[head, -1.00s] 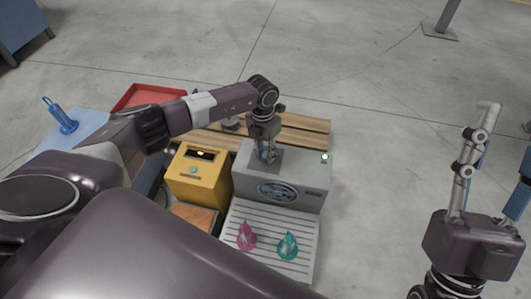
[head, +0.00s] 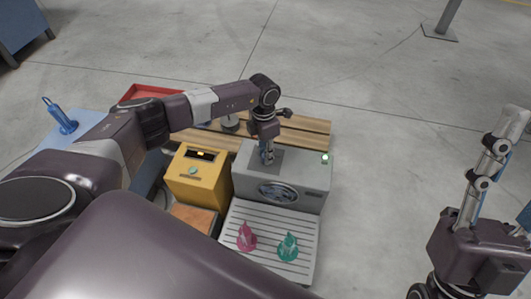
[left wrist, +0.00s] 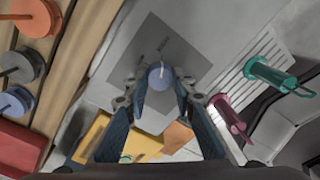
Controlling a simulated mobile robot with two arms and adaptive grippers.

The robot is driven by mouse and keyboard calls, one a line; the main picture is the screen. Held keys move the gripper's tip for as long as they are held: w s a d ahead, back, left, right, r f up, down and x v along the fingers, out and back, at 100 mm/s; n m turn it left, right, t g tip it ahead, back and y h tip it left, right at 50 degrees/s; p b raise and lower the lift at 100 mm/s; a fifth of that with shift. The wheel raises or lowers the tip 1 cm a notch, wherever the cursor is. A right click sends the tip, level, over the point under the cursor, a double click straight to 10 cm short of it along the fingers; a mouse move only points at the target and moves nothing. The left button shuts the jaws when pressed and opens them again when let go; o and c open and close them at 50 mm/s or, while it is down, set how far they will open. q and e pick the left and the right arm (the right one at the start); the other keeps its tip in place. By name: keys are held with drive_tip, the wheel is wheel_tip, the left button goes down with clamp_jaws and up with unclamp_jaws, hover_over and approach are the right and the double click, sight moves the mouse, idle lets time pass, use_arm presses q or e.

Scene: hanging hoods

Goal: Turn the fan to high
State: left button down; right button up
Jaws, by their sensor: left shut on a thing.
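The grey fan box (head: 315,178) stands on the wooden pallet in the head view, with a round blue grille on its front and a small green light on top. Its round blue-grey knob (left wrist: 160,76) sits on a dark plate (left wrist: 180,45) with small labels too small to read. The knob's pale pointer line points up in the left wrist view. My left gripper (head: 267,158) comes down from above and is shut on the knob, its fingers on either side. My right gripper (head: 511,123) is raised at the far right, away from the fan; its finger opening is unclear.
A yellow box (head: 190,190) stands left of the fan. A ribbed white tray (head: 265,265) in front holds a pink (head: 246,237) and a teal piece (head: 288,247). A red tray (head: 140,93) and coloured discs lie behind.

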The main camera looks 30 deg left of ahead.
use_arm(q)
drive_tip(key=c, duration=1.6)
unclamp_jaws()
drive_tip(key=shift+r, duration=0.1)
drive_tip(key=r, duration=1.1)
drive_tip(key=shift+w+a+r, duration=0.15)
drive_tip(key=shift+a+r, duration=0.15)
drive_tip(key=shift+r, duration=0.1)
